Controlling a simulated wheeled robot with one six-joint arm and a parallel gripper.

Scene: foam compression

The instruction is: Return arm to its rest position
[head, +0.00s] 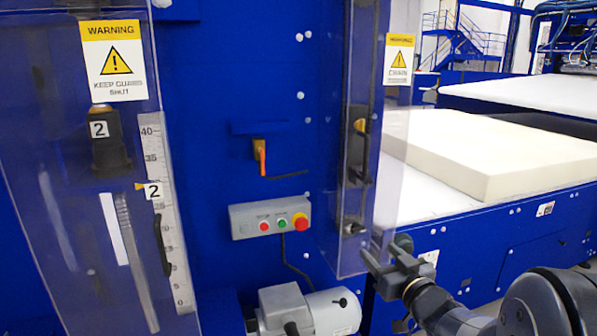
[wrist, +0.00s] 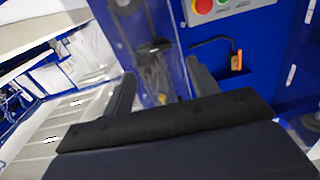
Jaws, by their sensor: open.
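My gripper (head: 386,252) is at the lower right of the head view, by the bottom edge of the right clear guard (head: 352,215). Its jaws are apart with nothing between them. My dark arm reaches in from the bottom right. In the wrist view the two dark fingers (wrist: 162,90) stand apart, with the clear guard and a dark part behind them. Whether the gripper touches the guard I cannot tell.
A button box (head: 268,219) and an orange lever (head: 262,155) sit on the blue panel. A grey motor (head: 325,312) stands below. The left clear guard (head: 50,190) covers a scale (head: 160,215). A cream foam block (head: 490,155) lies on the white bed at right.

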